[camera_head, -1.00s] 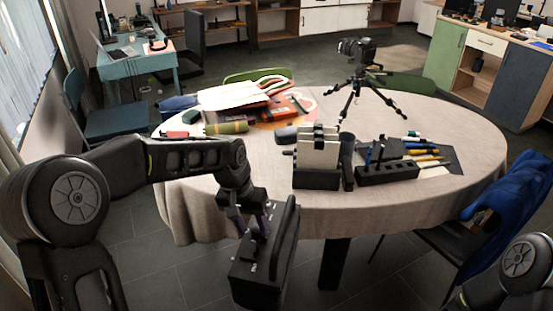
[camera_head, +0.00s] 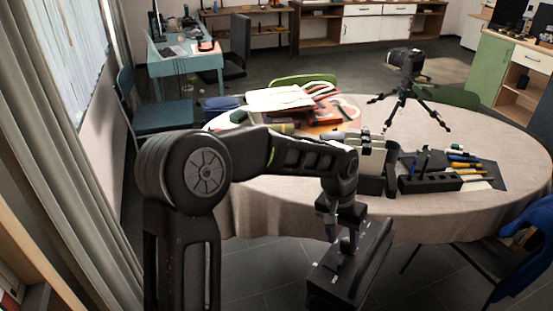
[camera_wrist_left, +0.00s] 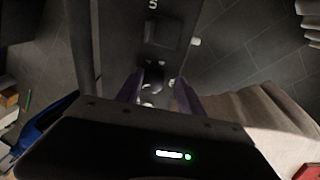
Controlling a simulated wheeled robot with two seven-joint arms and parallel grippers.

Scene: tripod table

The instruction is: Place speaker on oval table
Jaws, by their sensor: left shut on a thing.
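The speaker (camera_head: 350,268) is a dark, boxy thing held in front of the near edge of the oval table, over the floor. My left gripper (camera_head: 343,238) is shut on it from above. In the left wrist view the speaker (camera_wrist_left: 160,40) fills the upper middle, between the two purplish fingers of the gripper (camera_wrist_left: 158,95). The oval table (camera_head: 290,200) has a beige cloth and stands beyond the speaker. The speaker's lower end is cut off by the head view's bottom edge. My right gripper is not in view.
Bare cloth shows between tripod and tools. A chair with a blue garment (camera_head: 525,240) stands at the right.

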